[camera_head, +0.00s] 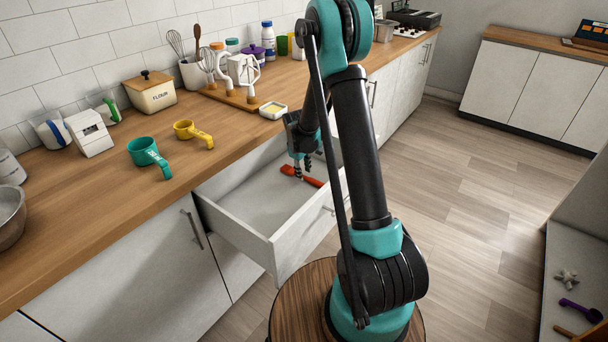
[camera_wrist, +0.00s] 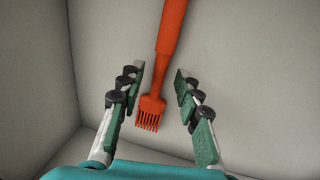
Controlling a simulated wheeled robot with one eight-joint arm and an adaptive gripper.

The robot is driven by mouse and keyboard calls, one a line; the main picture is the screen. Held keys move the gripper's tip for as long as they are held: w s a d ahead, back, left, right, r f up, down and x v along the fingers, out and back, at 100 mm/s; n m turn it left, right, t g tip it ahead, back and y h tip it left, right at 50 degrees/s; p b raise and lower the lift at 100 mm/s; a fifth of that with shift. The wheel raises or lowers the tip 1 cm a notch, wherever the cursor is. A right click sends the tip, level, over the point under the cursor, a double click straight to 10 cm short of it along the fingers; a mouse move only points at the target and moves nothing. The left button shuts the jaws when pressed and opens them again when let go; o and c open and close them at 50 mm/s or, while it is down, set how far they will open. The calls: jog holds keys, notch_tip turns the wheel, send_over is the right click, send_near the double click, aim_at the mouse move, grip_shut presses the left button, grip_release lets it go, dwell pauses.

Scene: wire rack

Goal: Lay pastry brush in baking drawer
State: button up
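The pastry brush (camera_wrist: 167,50) is red-orange with a flat bristled head. In the head view the red brush (camera_head: 303,177) lies within the open white drawer (camera_head: 243,235), near its far right end. My gripper (camera_head: 303,163) is inside the drawer, above the brush.
The counter (camera_head: 100,215) holds a teal measuring cup (camera_head: 146,153), a yellow cup (camera_head: 190,131), a flour box (camera_head: 150,92) and a butter dish (camera_head: 273,110).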

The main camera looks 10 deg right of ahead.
notch_tip(320, 180, up, 10)
jog(key=s+a, duration=0.1)
jog(key=shift+s+a, duration=0.15)
jog(key=shift+s, duration=0.1)
